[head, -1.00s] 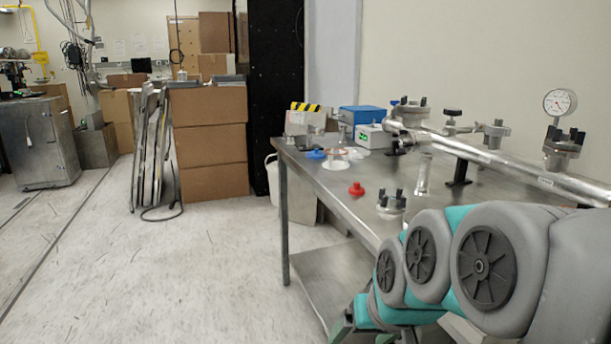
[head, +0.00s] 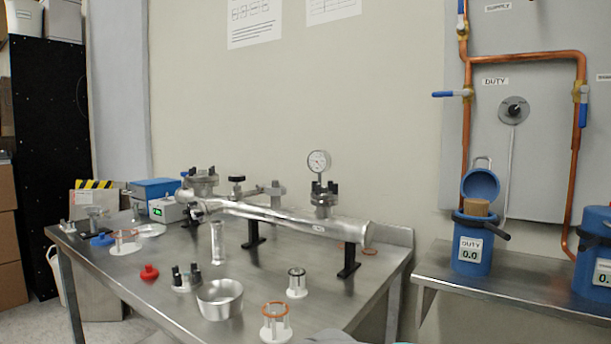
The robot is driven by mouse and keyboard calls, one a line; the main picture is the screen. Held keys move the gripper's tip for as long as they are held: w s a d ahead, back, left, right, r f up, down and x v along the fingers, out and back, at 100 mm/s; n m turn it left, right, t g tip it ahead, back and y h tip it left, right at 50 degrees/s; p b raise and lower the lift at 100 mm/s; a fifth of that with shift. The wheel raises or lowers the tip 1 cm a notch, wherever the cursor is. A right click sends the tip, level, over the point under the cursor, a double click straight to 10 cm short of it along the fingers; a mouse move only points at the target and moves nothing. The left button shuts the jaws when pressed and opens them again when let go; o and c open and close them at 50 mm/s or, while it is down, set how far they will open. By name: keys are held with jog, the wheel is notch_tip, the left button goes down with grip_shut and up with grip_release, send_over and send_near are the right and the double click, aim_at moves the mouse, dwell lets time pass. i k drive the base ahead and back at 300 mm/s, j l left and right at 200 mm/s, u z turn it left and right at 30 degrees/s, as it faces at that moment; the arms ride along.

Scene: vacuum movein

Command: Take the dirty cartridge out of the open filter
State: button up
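The open filter (head: 472,245) is a blue canister labelled DUTY 0.0, on a metal bench at the right. Its lid (head: 481,186) is tipped up at the back. The brown cartridge (head: 477,207) stands in it, with its top showing above the rim and its lower part hidden inside. A dark handle sticks out to the right of the rim. My gripper is not in view; only a grey piece, probably my arm, shows at the bottom edge.
A second blue canister (head: 594,248) stands at the right edge. Copper pipes (head: 466,130) with blue-handled valves run down behind the filters. The left steel table (head: 130,268) carries a long metal tube (head: 290,218), a gauge, a metal bowl (head: 220,298) and small fittings. A gap separates table and bench.

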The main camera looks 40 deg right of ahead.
aim_at(476, 207)
jog(key=k+l, duration=0.2)
jog(key=l, duration=0.15)
jog(key=k+l+z, duration=0.1)
jog(key=l, duration=0.2)
jog(key=k+l, duration=0.4)
jog(key=l, duration=0.3)
jog(key=k+l+z, duration=0.1)
jog(key=l, duration=0.25)
jog(key=k+l, duration=0.25)
jog(key=k+l+z, duration=0.1)
jog(key=l, duration=0.35)
jog(key=k+l, duration=0.2)
jog(key=l, duration=0.15)
